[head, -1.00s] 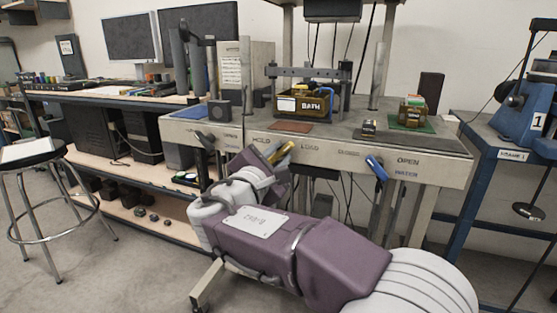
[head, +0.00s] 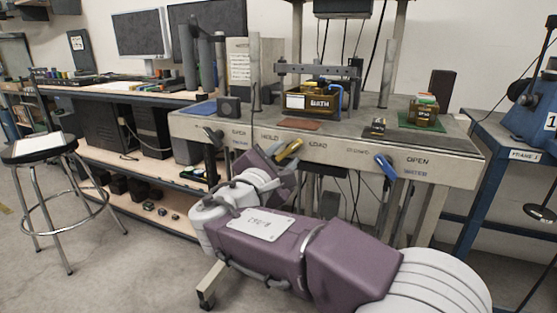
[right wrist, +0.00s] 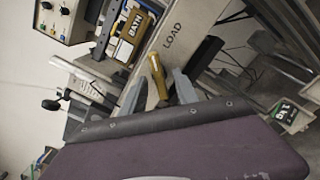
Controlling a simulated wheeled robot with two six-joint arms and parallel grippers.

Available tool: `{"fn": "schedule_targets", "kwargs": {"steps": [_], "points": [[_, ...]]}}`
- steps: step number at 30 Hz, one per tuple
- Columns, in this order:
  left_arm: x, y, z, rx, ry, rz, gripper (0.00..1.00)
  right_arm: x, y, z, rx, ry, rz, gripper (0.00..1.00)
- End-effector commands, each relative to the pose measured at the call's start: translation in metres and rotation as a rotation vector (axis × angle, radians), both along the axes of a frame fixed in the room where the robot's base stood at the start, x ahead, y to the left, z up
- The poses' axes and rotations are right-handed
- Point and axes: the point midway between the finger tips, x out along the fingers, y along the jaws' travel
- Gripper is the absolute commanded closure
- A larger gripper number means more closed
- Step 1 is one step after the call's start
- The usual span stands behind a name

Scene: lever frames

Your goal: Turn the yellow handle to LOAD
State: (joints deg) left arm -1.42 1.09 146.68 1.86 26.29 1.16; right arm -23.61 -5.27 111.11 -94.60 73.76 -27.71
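The yellow handle (head: 290,150) is on the front face of the bench, between the printed words HOLD and LOAD (head: 318,146). In the head view its visible end slants up to the right. My right gripper (head: 281,158) is at the handle, its fingers mostly hidden by my purple arm. In the right wrist view the yellow handle (right wrist: 157,75) stands between the two grey fingertips of my right gripper (right wrist: 158,90). Narrow gaps show between handle and fingers, so it looks open around the handle. The LOAD label (right wrist: 172,36) is just beyond. My left gripper is not in view.
A blue handle (head: 384,167) sits further right, near OPEN and WATER. A dark lever (head: 213,136) is to the left. On the bench top (head: 350,127) stand a BATH box (head: 300,101) and small blocks. A stool (head: 38,150) stands at left.

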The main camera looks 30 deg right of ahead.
Motion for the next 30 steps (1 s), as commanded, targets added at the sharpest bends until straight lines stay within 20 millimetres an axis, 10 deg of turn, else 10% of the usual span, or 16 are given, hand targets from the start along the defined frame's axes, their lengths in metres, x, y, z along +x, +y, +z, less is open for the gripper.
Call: {"fn": "schedule_targets", "kwargs": {"steps": [13,27,30], "points": [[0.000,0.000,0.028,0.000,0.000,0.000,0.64,-0.048,0.057,0.001,-0.001,0.001,0.003,0.64],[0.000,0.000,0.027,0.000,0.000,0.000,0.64,-0.049,0.056,0.001,0.000,0.000,-0.003,0.64],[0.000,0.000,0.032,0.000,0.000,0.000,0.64,-0.050,0.030,0.003,-0.004,0.006,-0.080,0.64]]}}
